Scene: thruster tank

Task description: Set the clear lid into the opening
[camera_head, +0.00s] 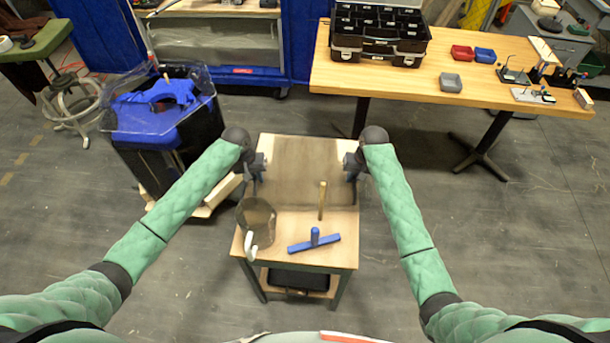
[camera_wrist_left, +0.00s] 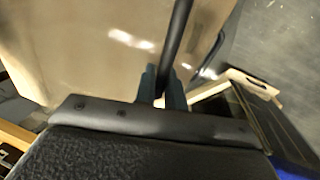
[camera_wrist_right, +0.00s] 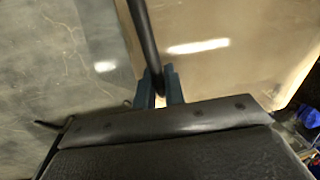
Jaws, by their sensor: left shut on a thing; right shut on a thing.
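The clear lid (camera_head: 305,170) is a see-through, brownish-looking panel above the back of a small wood-topped table. My left gripper (camera_head: 260,167) is shut on its left side and my right gripper (camera_head: 352,166) on its right side. In the left wrist view a dark bar (camera_wrist_left: 179,45) along the lid runs between the fingers; the right wrist view shows a similar dark bar (camera_wrist_right: 145,45). I cannot tell whether the lid touches the table. A dark tank (camera_head: 165,150) with a blue upper part and clear rim stands to the left; its opening is at the top.
The small table (camera_head: 345,250) carries a dark pitcher (camera_head: 257,215) with a white handle, a blue T-shaped tool (camera_head: 314,241) and an upright-looking wooden stick (camera_head: 322,200). A long workbench (camera_head: 420,88) stands at back right. Floor right of the small table is clear.

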